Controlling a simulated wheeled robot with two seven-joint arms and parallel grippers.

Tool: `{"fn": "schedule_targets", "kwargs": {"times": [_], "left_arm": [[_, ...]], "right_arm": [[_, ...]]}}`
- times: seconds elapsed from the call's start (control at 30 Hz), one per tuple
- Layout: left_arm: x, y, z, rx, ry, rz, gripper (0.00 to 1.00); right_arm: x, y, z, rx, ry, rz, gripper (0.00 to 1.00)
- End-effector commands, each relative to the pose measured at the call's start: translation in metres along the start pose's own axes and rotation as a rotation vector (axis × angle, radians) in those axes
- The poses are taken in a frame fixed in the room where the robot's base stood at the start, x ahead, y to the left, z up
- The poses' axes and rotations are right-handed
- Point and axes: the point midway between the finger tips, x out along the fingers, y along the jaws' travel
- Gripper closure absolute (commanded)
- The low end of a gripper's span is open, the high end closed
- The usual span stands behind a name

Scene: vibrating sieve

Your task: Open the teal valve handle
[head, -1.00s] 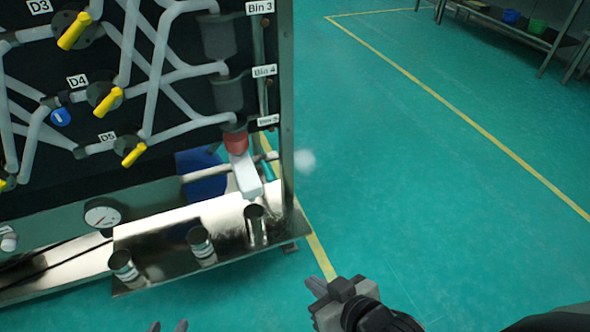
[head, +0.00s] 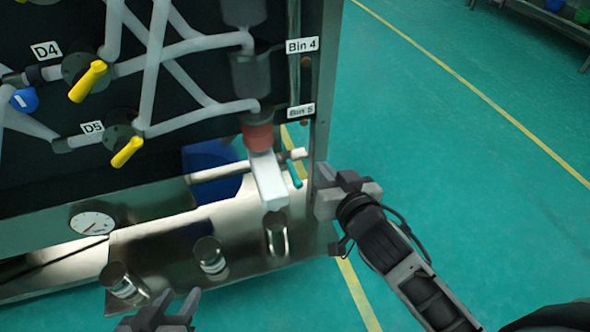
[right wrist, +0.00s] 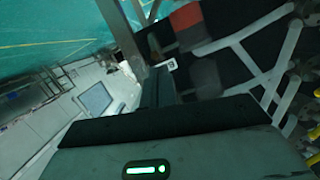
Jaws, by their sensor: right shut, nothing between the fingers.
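The teal valve handle (head: 294,173) is a small upright lever on a white pipe below the Bin 5 label, at the right end of the machine. My right gripper (head: 325,178) is shut and empty, just right of the teal handle beside the metal frame post. A gap shows between them in the head view. In the right wrist view the gripper's dark body fills the lower middle, and I cannot make out the handle clearly. My left gripper (head: 177,302) is open and empty at the bottom of the head view, in front of the metal shelf.
A metal frame post (head: 325,95) stands close to my right gripper. A white chute (head: 268,182) hangs under a red fitting (head: 258,137). Metal cups (head: 209,258) stand on the shelf. Yellow valve handles (head: 127,151) are on the black panel. Green floor is clear to the right.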

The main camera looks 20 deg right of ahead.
Motion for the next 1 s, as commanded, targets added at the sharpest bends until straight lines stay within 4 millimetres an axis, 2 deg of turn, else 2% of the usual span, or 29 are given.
{"fn": "schedule_targets", "kwargs": {"times": [0.03, 0.33, 0.8, 1.0], "left_arm": [[0.007, -0.001, 0.009, 0.002, -0.003, 0.004, 0.64], [0.024, -0.001, 0.031, 0.008, -0.018, 0.022, 0.64], [0.025, 0.000, 0.032, 0.009, -0.023, 0.026, 0.64], [0.029, 0.000, 0.036, 0.008, -0.030, 0.029, 0.64]], "right_arm": [[0.002, 0.002, 0.015, 0.001, -0.007, 0.001, 1.00], [0.009, 0.008, 0.043, 0.000, -0.008, 0.000, 1.00], [0.010, 0.008, 0.044, 0.000, -0.008, 0.000, 1.00], [0.030, 0.008, 0.044, -0.001, -0.005, -0.001, 1.00]]}}
